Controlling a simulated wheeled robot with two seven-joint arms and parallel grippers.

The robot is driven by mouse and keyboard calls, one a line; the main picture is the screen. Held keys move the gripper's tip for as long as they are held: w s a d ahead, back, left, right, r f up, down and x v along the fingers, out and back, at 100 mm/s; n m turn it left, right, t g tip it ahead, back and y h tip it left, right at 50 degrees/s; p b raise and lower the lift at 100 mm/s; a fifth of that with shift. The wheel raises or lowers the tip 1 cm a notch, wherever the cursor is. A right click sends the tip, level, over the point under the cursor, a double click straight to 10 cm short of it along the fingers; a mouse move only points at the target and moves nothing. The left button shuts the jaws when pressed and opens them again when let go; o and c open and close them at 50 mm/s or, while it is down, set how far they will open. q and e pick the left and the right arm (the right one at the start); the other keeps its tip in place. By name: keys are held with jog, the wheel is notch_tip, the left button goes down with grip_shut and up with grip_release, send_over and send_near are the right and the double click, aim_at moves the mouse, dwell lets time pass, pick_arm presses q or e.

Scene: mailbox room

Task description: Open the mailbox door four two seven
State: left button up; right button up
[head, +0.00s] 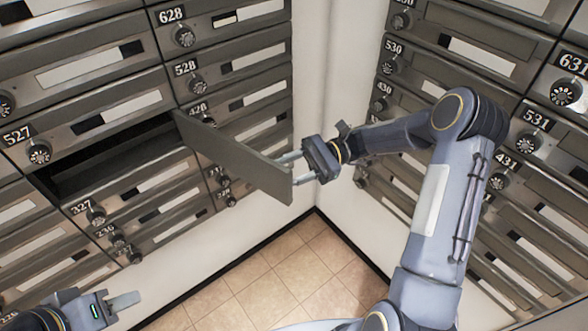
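The door (240,160) of the compartment below 527 and above 327 stands swung out from its right side. No number plate shows on it from this side. The dark open compartment (110,155) lies behind it, to the left. My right gripper (292,169) is at the door's free end, its two fingers apart. One finger reaches the door's top edge and the other lies beside its end; I cannot tell whether they touch it. My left gripper (126,301) is low at the bottom left, away from the door; its finger gap is not clear.
Closed mailboxes with dial locks surround the opening, among them 527 (39,153), 528 (197,85) and 327 (96,217). Another mailbox bank (485,60) stands on the right, behind my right arm. Tiled floor (270,275) is free below the door.

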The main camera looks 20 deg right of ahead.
jog(key=shift+w+a+r+t, duration=0.25)
jog(key=shift+w+a+t, duration=0.05)
jog(key=shift+w, duration=0.3)
jog(key=o, duration=1.1)
jog(key=shift+w+a, duration=0.1)
jog(key=shift+a, duration=0.05)
jog(key=o, duration=0.3)
jog(key=shift+w+a+f, duration=0.1)
jog(key=shift+w+a, duration=0.05)
jog(key=shift+a, duration=0.05)
pick_arm(q)
jog(key=shift+w+a+f, duration=0.1)
jog(key=shift+w+a, duration=0.1)
jog(key=shift+a, duration=0.05)
pick_arm(e)
jog(key=shift+d, duration=0.1)
jog(key=shift+d+f, duration=0.1)
jog(key=shift+d, duration=0.05)
pick_arm(q)
jog(key=shift+w+f+b, duration=0.1)
jog(key=shift+f+b, duration=0.45)
jog(key=shift+f, duration=0.05)
pick_arm(e)
jog(key=d, duration=0.7)
jog(key=shift+w+d, duration=0.3)
jog(key=shift+w, duration=0.1)
jog(key=shift+s, duration=0.1)
